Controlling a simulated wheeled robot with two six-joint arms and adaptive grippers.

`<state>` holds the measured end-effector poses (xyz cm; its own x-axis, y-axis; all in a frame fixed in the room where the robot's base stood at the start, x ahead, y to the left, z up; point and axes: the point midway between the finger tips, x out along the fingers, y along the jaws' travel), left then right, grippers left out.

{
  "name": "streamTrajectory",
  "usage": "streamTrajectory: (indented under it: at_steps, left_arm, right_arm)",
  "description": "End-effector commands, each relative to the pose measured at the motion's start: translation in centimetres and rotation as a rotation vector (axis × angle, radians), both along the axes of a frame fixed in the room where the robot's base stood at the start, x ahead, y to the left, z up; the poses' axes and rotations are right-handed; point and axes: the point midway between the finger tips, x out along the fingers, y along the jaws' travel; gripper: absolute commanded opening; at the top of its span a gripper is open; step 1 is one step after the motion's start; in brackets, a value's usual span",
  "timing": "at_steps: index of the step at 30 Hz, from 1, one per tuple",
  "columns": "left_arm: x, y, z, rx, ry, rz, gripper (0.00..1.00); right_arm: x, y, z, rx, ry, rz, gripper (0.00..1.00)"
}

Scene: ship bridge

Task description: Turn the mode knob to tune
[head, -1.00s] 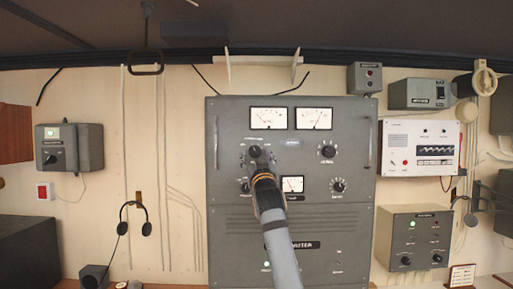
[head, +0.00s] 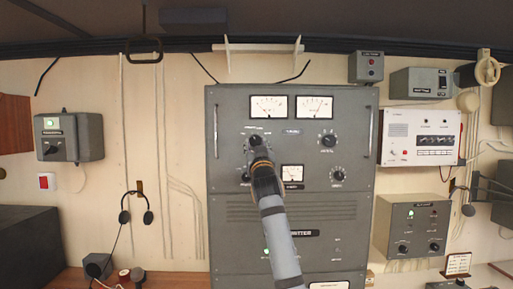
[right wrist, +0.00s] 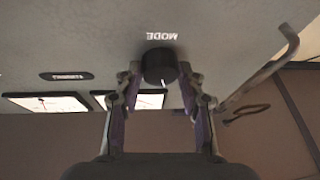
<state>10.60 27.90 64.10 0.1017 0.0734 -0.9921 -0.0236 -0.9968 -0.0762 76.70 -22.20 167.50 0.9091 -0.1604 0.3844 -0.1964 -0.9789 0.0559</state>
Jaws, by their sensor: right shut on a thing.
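The mode knob (head: 255,140) is a dark round knob at the upper left of the grey transmitter panel (head: 340,101), below the left meter. In the right wrist view the knob (right wrist: 159,66) sits between the two fingertips, with the word MODE upside down beside it. My right gripper (head: 258,155) is at the panel, its fingers shut on the knob's sides; it also shows in the right wrist view (right wrist: 160,78). My arm hides part of the panel. The knob's pointer and position marks cannot be read. My left gripper is not in view.
Vertical handles (head: 215,134) stand out at both panel sides. A headset (head: 136,207) hangs on the wall to the left.

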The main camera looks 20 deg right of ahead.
Motion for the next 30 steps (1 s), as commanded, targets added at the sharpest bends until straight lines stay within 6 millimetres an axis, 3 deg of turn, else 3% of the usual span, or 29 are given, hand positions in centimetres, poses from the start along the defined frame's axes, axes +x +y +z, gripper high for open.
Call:
streamTrajectory:
  at_steps: [15, 30]
  left_arm:
    - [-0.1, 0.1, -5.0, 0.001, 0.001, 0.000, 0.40]
    - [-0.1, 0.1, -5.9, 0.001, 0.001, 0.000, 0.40]
  right_arm:
    - [0.1, 0.5, -0.4, 0.339, -0.099, 0.001, 0.07]
    - [0.2, 0.7, 0.0, 0.605, -0.173, 0.000, 0.07]
